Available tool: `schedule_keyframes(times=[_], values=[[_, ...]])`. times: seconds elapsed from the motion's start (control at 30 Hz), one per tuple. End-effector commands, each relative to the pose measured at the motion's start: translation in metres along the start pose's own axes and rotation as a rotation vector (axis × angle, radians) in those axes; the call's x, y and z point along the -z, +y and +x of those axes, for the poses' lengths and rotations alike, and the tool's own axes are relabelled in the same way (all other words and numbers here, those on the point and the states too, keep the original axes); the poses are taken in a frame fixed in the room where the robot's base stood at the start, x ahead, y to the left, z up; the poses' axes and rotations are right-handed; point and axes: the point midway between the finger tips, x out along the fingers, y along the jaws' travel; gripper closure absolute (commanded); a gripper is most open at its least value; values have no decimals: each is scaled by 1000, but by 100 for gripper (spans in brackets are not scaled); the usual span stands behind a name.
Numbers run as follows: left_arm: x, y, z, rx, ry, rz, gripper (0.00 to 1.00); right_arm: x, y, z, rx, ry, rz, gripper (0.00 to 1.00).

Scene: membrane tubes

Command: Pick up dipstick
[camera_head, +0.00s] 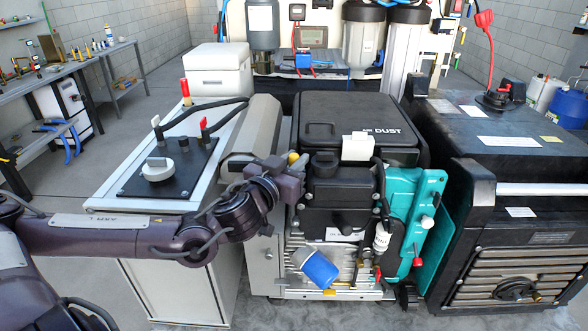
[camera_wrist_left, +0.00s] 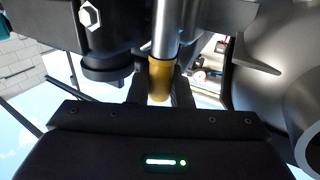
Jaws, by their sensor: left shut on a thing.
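The dipstick shows as a small yellow handle (camera_head: 293,158) at the left side of the black engine (camera_head: 338,195). In the left wrist view its yellow-orange grip (camera_wrist_left: 160,80) joins a grey metal tube or shaft (camera_wrist_left: 166,30). My left gripper (camera_head: 292,171) is at the engine's upper left side. In the left wrist view its two dark fingers (camera_wrist_left: 160,92) stand on either side of the yellow grip and are shut on it. Whether the dipstick is still seated cannot be told. My right gripper is not in view.
A black "DUST" box (camera_head: 335,118) stands behind the engine. A grey cabinet with a black control panel (camera_head: 172,168) is to the left. A teal part (camera_head: 405,215) and a large black machine (camera_head: 500,190) are to the right. A blue cylinder (camera_head: 318,268) sits low in front.

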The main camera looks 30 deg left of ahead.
Motion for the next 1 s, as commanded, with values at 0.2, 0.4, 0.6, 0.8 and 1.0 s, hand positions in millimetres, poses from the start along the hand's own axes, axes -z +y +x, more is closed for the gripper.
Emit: schedule_keyframes(times=[0.2, 0.4, 0.6, 0.8, 1.0], values=[[21, 0, 0, 0, 2, 4, 100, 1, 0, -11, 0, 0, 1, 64], [58, 0, 0, -2, 4, 6, 100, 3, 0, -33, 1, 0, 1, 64], [99, -1, 0, 1, 7, 4, 100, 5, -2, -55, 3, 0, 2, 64], [136, 0, 0, -2, 7, 2, 100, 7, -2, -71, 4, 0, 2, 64], [168, -1, 0, -1, 6, 1, 100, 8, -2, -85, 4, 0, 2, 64]])
